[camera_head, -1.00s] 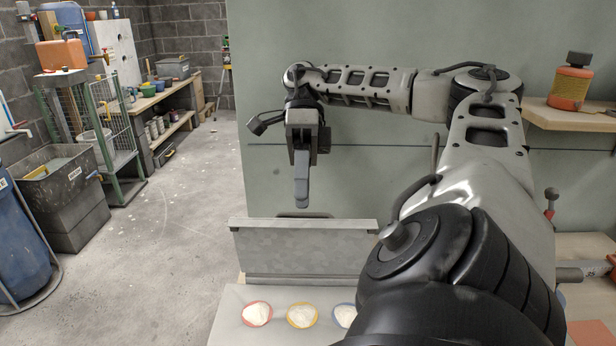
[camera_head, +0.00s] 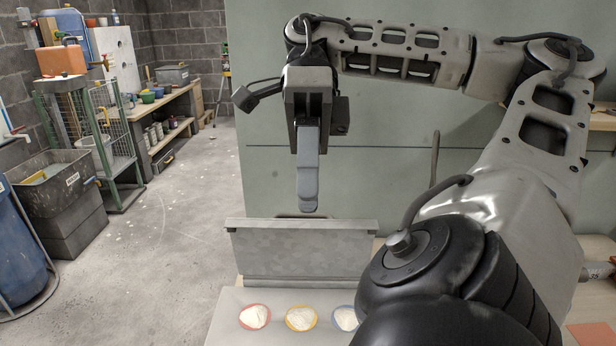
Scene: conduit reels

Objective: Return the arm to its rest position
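My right arm comes in from the right, bent at a raised elbow, with its forearm running left across the upper middle of the view. My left gripper is not in view.
Three small dishes of white powder, red-rimmed (camera_head: 255,317), yellow-rimmed (camera_head: 300,318) and blue-rimmed (camera_head: 344,318), sit on the pale surface at the bottom. A green wall panel (camera_head: 262,150) stands behind the arm.

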